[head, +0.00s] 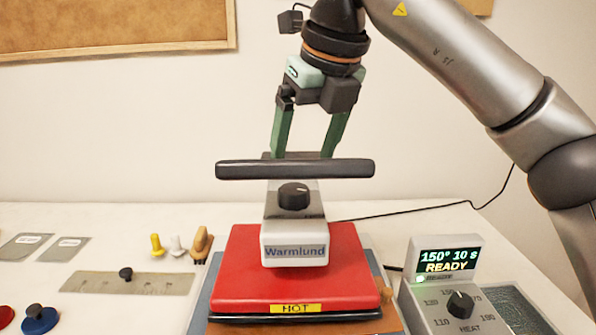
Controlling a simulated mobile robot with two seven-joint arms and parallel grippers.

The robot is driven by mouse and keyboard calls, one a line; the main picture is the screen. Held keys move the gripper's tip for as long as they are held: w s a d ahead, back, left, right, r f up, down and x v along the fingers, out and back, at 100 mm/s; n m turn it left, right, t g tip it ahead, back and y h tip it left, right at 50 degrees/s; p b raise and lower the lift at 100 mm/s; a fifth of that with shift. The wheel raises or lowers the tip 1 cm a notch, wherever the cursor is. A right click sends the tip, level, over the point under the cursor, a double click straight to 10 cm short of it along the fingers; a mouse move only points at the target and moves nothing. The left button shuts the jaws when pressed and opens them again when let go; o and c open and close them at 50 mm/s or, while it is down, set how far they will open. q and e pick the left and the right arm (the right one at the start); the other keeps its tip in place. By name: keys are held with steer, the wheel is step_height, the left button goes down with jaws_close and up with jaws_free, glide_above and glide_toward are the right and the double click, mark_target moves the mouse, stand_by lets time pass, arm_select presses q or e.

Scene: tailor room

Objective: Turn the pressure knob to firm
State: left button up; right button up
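The round black pressure knob (293,196) sits on the grey head of the heat press (295,240), below the black handle bar (295,169). A pale pointer line on the knob points to the right. Any marks around it are too small to read. My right gripper (303,152) is above the knob, pointing down. Its two green fingers are spread apart with nothing seen between them. The fingertips end at the upper edge of the handle bar, and I cannot tell whether they touch it. My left gripper is not in view.
The press has a red plate (340,270) labelled HOT. A control box (448,260) at right reads 150°, 10 s, READY, with a HEAT dial (460,304). A metal strip (120,283), small pegs (157,245) and a brown-handled tool (201,243) lie left. A cable runs behind.

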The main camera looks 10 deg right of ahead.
steer(key=v, duration=0.6)
steer(key=shift+r+p, duration=0.2)
steer(key=shift+p, duration=0.2)
